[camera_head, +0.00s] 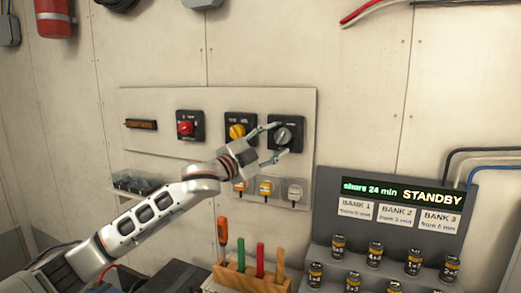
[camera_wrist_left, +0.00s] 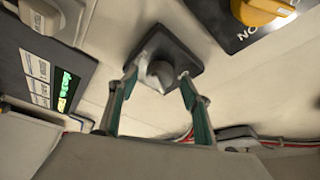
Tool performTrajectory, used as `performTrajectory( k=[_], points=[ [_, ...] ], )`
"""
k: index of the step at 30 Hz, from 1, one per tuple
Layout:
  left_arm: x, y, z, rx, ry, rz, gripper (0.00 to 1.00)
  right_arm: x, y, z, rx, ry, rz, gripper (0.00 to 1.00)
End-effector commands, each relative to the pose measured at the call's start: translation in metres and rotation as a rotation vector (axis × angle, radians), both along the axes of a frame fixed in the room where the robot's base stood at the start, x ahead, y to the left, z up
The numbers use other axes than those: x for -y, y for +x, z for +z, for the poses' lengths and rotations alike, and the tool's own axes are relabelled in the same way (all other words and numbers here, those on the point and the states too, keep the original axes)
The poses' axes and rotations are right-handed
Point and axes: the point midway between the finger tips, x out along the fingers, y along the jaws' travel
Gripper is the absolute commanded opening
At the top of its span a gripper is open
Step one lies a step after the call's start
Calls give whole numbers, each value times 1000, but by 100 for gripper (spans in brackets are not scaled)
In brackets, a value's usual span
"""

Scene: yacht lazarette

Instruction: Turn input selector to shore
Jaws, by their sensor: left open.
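Three rotary switches with black plates are on a pale wall panel: a red knob (camera_head: 186,128), a yellow knob (camera_head: 237,131) and a grey knob (camera_head: 284,135). Their small labels are too blurred to tell which is the input selector. My left gripper (camera_head: 276,143) is open in front of the grey knob's plate. In the left wrist view its two fingers (camera_wrist_left: 158,82) stand on either side of the grey knob (camera_wrist_left: 161,73), with gaps; contact is not visible. The yellow knob (camera_wrist_left: 258,10) is at the top right there. My right gripper is not in view.
A display (camera_head: 402,193) reads "shore 24 min STANDBY" above bank labels. Several cylindrical cells (camera_head: 375,253) stand on steps below it. Yellow and white sockets (camera_head: 266,188) sit under the switches. A wooden block (camera_head: 250,277) holds upright tools below my arm.

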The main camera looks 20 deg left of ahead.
Motion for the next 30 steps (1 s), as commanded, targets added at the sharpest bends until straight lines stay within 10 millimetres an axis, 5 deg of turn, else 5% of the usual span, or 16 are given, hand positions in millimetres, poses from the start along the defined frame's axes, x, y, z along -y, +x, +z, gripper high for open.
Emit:
performTrajectory(
  k=[15, 30],
  points=[
    [-35, -86, -19, -1, 3, 0, 49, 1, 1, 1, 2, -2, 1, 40],
    [-39, -98, -20, 0, 1, 0, 49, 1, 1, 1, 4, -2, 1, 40]
  ],
)
